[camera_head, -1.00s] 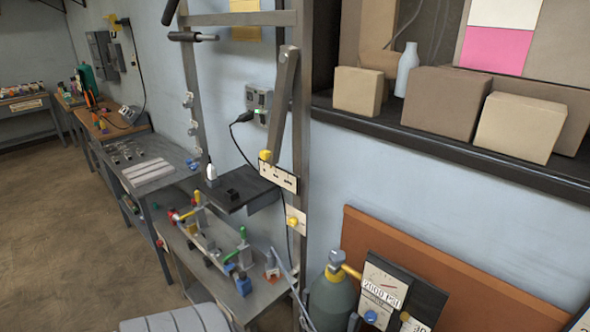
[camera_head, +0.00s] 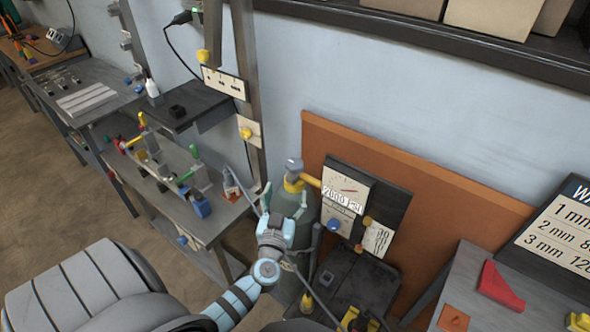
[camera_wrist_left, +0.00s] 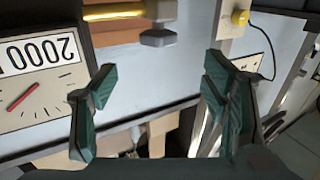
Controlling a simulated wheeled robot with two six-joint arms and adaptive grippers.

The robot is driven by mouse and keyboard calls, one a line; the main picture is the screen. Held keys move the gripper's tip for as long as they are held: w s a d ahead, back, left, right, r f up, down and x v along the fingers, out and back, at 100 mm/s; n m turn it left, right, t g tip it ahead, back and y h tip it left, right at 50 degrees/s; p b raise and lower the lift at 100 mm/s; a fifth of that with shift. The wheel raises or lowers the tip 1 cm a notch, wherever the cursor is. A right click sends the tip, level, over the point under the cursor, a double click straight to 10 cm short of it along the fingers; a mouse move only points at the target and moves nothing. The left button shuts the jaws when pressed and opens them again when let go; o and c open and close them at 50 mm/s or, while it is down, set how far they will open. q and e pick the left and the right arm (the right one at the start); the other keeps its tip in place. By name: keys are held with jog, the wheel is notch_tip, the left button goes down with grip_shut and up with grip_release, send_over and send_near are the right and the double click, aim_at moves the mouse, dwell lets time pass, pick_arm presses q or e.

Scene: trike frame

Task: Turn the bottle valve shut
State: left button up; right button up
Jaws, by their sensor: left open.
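The green gas bottle (camera_head: 310,222) stands against the orange-brown board, partly hidden behind my left gripper and arm. Its grey valve (camera_head: 293,167) sits on top, above a yellow collar, with a yellow pipe running right to the gauge panel (camera_head: 347,188). My left gripper (camera_head: 284,203) is open and empty in front of the bottle, just below the valve. In the left wrist view, which is upside down, the grey valve (camera_wrist_left: 158,37) lies beyond the spread fingertips (camera_wrist_left: 158,66), roughly centred between them and apart from both. My right gripper is not in view.
The gauge dial (camera_wrist_left: 35,100) is close beside the fingers in the wrist view. A metal upright (camera_head: 246,90) and a workbench with coloured clamps (camera_head: 187,180) stand left of the bottle. A dark cart top (camera_head: 365,285) lies to its right.

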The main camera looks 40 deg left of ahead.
aim_at(293, 170)
pick_arm(q)
jog(key=b+x, duration=0.3)
jog(key=x, duration=0.9)
jog(key=shift+w, duration=0.15)
jog(key=shift+w+a+r+b, duration=0.1)
jog(key=shift+w+a+b, duration=0.05)
jog(key=shift+w+b, duration=0.15)
jog(key=c, duration=1.2)
